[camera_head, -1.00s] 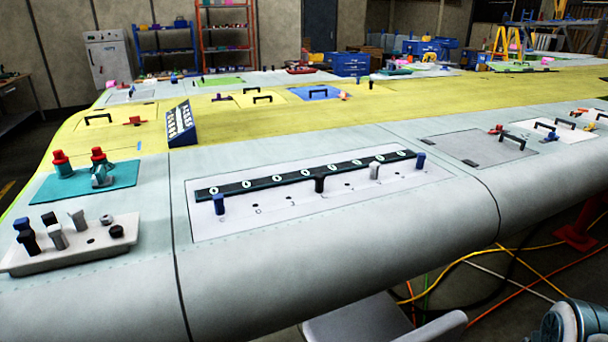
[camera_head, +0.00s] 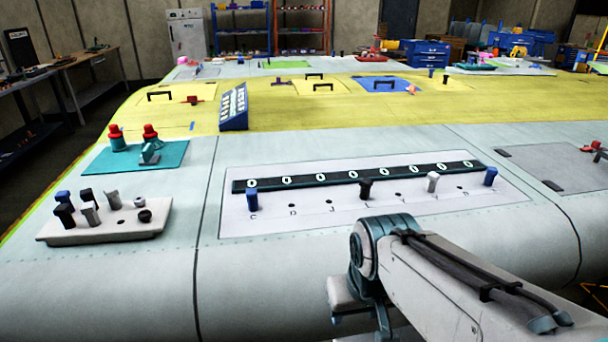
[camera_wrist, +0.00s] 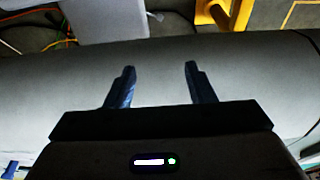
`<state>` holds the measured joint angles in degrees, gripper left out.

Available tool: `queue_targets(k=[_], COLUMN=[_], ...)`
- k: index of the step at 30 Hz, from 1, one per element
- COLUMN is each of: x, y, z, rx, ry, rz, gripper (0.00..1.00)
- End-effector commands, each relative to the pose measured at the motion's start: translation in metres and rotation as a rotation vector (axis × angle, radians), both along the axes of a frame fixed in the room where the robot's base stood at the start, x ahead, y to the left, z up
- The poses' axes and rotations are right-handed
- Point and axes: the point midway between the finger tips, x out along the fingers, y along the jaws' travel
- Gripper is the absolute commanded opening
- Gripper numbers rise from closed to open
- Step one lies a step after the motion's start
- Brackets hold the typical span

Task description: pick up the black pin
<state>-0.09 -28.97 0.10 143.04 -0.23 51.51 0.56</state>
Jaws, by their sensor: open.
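A black pin (camera_head: 366,190) stands upright in the row of the white panel (camera_head: 290,217), between a blue pin (camera_head: 252,200) at left and a pale grey pin (camera_head: 432,182) and a blue pin (camera_head: 490,177) at right. More dark pins stand in the white tray (camera_head: 70,238) at left, one at its front left (camera_head: 64,215). My gripper (camera_wrist: 160,72) is open and empty in the wrist view, fingers apart over the plain grey wing edge. No pin shows between them. In the head view my arm covers the front right, and the gripper itself is not seen.
A dark strip with white marks (camera_head: 360,176) runs behind the row of pins. A teal mat (camera_head: 110,160) with red-topped items lies behind the tray. A blue labelled block (camera_head: 234,108) stands further back. In the wrist view a yellow object (camera_wrist: 222,14) and floor cables lie beyond the edge.

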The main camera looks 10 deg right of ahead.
Motion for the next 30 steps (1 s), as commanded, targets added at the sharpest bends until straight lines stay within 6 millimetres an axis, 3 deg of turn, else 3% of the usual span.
queue_targets(k=[5,12,18,24,30], x=[0.034,0.124,0.199,0.254,0.279], y=[-0.010,-0.021,-0.046,-0.084,-0.112], z=[0.035,0.106,0.150,0.175,0.185], rx=[-0.043,-0.121,-0.136,-0.107,-0.077], ry=[0.028,0.121,0.192,0.234,0.245], rz=[0.035,0.234,0.392,0.513,0.575], gripper=[0.49,0.49,0.49,0.49,0.49])
